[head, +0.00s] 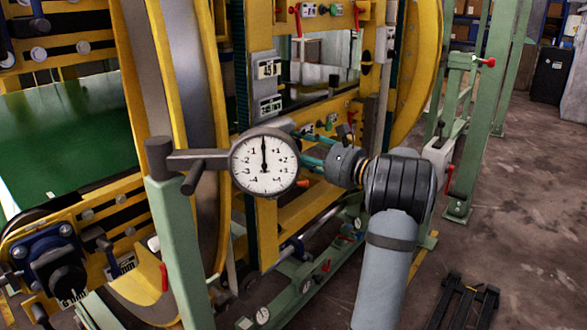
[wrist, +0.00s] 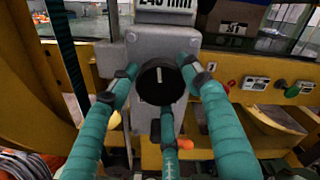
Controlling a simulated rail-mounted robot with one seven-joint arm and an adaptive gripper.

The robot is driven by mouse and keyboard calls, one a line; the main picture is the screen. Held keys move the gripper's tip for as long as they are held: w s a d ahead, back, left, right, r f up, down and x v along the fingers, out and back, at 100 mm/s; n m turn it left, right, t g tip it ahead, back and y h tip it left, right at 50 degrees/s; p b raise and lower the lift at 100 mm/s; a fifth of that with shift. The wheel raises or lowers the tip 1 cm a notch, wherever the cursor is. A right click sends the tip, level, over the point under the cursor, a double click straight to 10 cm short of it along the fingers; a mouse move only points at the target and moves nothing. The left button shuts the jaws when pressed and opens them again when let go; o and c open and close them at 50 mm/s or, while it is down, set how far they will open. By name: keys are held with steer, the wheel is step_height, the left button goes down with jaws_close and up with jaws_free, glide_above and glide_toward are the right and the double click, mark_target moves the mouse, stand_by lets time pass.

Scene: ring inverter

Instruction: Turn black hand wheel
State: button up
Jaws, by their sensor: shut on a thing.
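The black hand wheel (wrist: 155,88) is a round black knob with a pale line mark pointing straight up, on a grey housing (wrist: 150,48) in the wrist view. My gripper (wrist: 158,80) has three teal fingers closed around it, one left, one right and one below. In the head view my gripper (head: 312,150) reaches left toward the yellow machine, its fingers partly hidden behind a dial gauge. The hand wheel cannot be made out in the head view.
A round white dial gauge (head: 264,163) on a green post (head: 182,250) stands in front of my fingers. The yellow ring frame (head: 428,70) and green posts (head: 495,110) stand around my arm. Small coloured switches (wrist: 255,83) sit right of the housing. Open floor (head: 530,210) lies right.

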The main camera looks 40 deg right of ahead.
steer(key=n+b, duration=0.2)
steer(key=b, duration=0.2)
steer(key=n+b, duration=0.3)
steer(key=b, duration=0.1)
steer(key=shift+a+f+n, duration=0.1)
steer(key=shift+f+n, duration=0.1)
steer(key=shift+n, duration=0.1)
steer(key=n+b, duration=0.2)
steer(key=b, duration=0.1)
steer(key=n+b, duration=0.2)
steer(key=shift+r, duration=0.25)
steer(key=o, duration=1.1)
steer(key=shift+o, duration=0.3)
steer(key=shift+s, duration=0.1)
steer(key=v, duration=1.1)
steer(key=shift+s, duration=0.4)
